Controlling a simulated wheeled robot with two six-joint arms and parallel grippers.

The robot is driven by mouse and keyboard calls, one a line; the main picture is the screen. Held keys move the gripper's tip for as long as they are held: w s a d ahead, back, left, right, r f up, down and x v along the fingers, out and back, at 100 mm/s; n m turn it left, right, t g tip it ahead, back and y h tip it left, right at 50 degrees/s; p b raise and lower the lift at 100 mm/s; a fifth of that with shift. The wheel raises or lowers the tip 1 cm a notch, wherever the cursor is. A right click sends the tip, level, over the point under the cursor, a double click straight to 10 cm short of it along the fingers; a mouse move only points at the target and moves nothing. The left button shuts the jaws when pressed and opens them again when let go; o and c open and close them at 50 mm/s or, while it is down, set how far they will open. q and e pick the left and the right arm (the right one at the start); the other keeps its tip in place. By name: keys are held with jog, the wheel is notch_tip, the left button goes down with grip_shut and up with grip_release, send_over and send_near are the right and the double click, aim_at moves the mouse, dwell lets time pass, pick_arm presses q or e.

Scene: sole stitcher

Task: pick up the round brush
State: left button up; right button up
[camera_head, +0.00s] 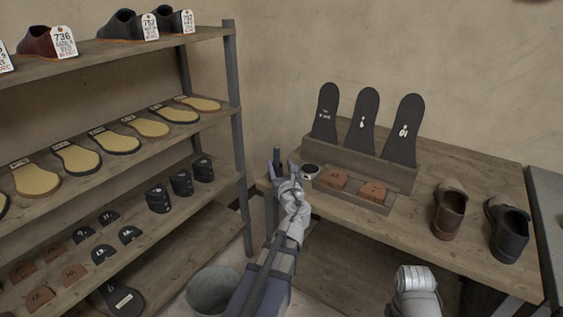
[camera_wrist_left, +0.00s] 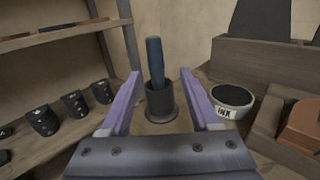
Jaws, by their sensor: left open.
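A blue upright handle (camera_wrist_left: 155,62), which looks like the round brush, stands in a dark round holder (camera_wrist_left: 160,101) on the bench. Its lower end is hidden inside the holder. In the head view the handle shows as a small dark upright (camera_head: 277,155) at the bench's left end. My left gripper (camera_head: 282,168) is open and empty. In the left wrist view its two purple fingers (camera_wrist_left: 159,85) are spread, one on each side of the handle and holder. I cannot tell how far the fingertips are from the handle. My right gripper's fingers are not seen.
An ink tin (camera_head: 310,171) stands just right of the holder. Beside it is a wooden tray (camera_head: 345,195) with brown blocks and black soles behind. Shoes (camera_head: 450,210) stand at the bench's right. A loaded shelf rack (camera_head: 236,120) stands at the left.

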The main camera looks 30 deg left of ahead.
aim_at(275, 154)
pick_arm(q)
jog(key=shift+x, duration=3.8)
jog(key=shift+s+a, duration=0.15)
jog(key=shift+s, duration=0.05)
grip_shut()
